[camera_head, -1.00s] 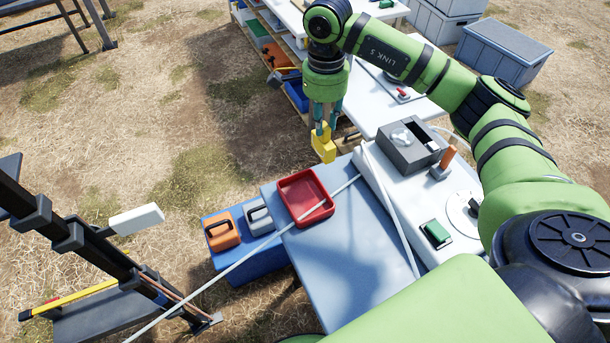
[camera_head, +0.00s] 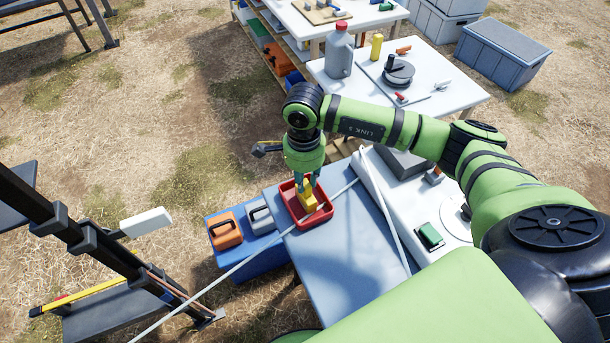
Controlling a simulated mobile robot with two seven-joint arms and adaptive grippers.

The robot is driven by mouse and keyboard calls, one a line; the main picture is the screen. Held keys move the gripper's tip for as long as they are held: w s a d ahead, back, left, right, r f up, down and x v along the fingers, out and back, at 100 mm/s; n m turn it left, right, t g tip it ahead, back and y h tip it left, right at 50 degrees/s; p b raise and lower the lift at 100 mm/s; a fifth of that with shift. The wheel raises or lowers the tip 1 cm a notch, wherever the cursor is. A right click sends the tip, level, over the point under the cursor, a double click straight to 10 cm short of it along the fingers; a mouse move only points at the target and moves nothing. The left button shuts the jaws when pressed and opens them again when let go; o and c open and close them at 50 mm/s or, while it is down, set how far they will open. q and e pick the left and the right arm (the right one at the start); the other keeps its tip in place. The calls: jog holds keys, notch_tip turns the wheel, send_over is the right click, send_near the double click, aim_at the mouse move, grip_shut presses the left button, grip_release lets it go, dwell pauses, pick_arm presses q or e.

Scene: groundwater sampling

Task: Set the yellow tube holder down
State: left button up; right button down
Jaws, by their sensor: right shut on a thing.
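The yellow tube holder (camera_head: 308,198) is in the fingers of my right gripper (camera_head: 305,184), which points down and is shut on it. The holder is over or inside the red tray (camera_head: 286,204); I cannot tell whether it touches the tray's floor. The red tray sits at the left end of the grey-blue table (camera_head: 345,265). My gripper hides the back part of the tray. My left gripper is not in view.
A thin white pole (camera_head: 235,265) crosses the table beside the tray. An orange case (camera_head: 225,231) and a grey case (camera_head: 259,217) stand on a blue box left of the table. A green item (camera_head: 429,236) lies on the white unit at right. The table's front is clear.

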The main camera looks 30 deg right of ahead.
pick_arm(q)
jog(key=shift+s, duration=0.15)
pick_arm(e)
jog(key=shift+f, duration=0.15)
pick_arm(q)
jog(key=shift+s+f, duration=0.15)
pick_arm(e)
jog(key=c, duration=1.1)
grip_release()
jog(key=shift+r, duration=0.3)
pick_arm(q)
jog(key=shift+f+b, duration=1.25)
jog(key=shift+b, duration=0.15)
pick_arm(e)
jog(key=shift+r, duration=5.9)
jog(key=shift+a, duration=0.1)
